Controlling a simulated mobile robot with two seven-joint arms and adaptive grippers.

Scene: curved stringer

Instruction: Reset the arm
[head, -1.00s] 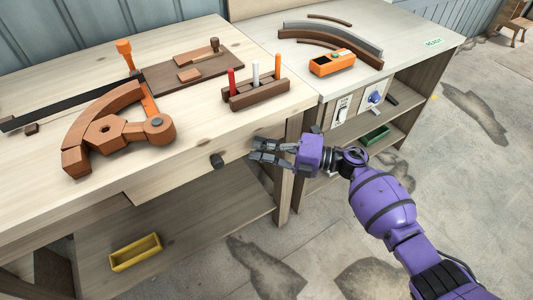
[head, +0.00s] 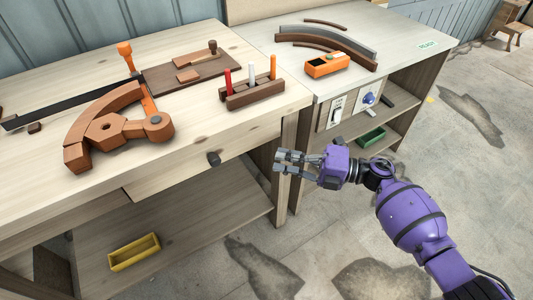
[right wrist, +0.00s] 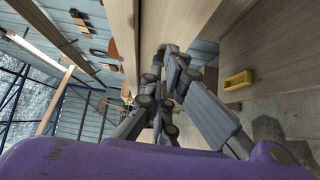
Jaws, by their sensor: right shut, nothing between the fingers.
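My right arm is purple and comes in from the lower right of the head view. Its gripper (head: 278,161) has grey fingers that point left, in front of the bench leg and to the right of the drawer's dark knob (head: 213,159). It is apart from the bench and holds nothing. In the right wrist view the gripper's fingers (right wrist: 172,55) come together at their tips, with nothing between them. My left gripper shows in no view.
The wooden bench (head: 60,195) carries a brown curved jig (head: 100,122) and a marker holder (head: 255,97). The grey-topped bench (head: 400,35) holds curved strips and an orange device (head: 327,65). A yellow tray (head: 134,252) lies on the lower shelf. Open floor lies at the lower right.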

